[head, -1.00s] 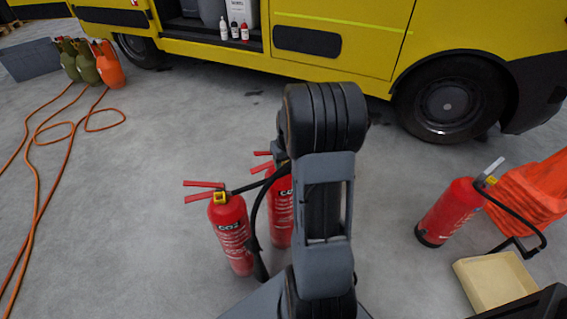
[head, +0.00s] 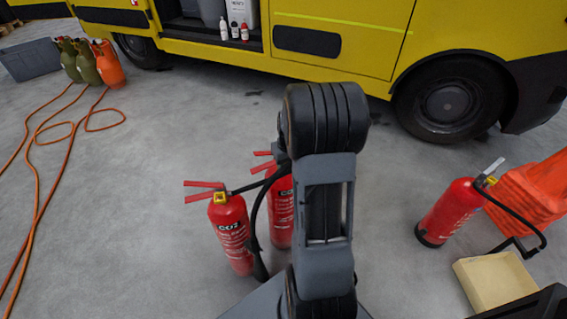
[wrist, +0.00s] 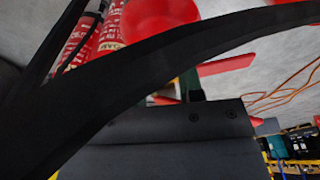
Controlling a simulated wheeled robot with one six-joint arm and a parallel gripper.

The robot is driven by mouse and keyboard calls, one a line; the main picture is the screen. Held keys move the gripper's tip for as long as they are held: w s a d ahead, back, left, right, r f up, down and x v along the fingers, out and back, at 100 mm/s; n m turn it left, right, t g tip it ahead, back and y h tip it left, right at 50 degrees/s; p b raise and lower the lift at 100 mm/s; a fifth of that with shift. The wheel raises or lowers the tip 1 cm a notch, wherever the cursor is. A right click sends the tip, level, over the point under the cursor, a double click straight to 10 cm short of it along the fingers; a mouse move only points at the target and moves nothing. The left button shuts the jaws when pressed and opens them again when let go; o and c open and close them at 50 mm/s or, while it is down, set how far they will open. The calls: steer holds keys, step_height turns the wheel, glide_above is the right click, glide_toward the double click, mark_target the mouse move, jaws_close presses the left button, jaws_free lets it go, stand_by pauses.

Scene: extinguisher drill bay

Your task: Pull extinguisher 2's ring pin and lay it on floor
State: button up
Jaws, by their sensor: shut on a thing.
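Two red extinguishers stand upright close together in the head view. The left one (head: 230,235) is marked CO2 and has red levers and a yellow collar; the other (head: 280,210) is partly behind my arm. Which one is number 2 I cannot read. My gripper is hidden in the head view. In the wrist view its dark fingers (wrist: 190,86) are shut beside a red lever (wrist: 228,65) and a small yellow part (wrist: 165,98). The ring pin appears held there, but is too hidden to make out.
A black hose (wrist: 150,60) crosses close in front of the wrist camera. Orange hoses (head: 40,190) lie at the left. Grey floor (head: 150,180) is clear between, before the yellow vehicle (head: 345,30).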

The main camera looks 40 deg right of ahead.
steer(key=shift+s+a, duration=0.25)
steer(key=shift+s, duration=0.85)
steer(key=shift+s+a, duration=0.2)
steer(key=shift+s, duration=0.9)
steer(key=shift+s, duration=0.1)
steer(key=shift+s+a+f, duration=0.1)
steer(key=shift+s+a, duration=0.05)
steer(key=shift+s, duration=0.55)
steer(key=shift+s+a, duration=0.15)
steer(key=shift+s, duration=0.55)
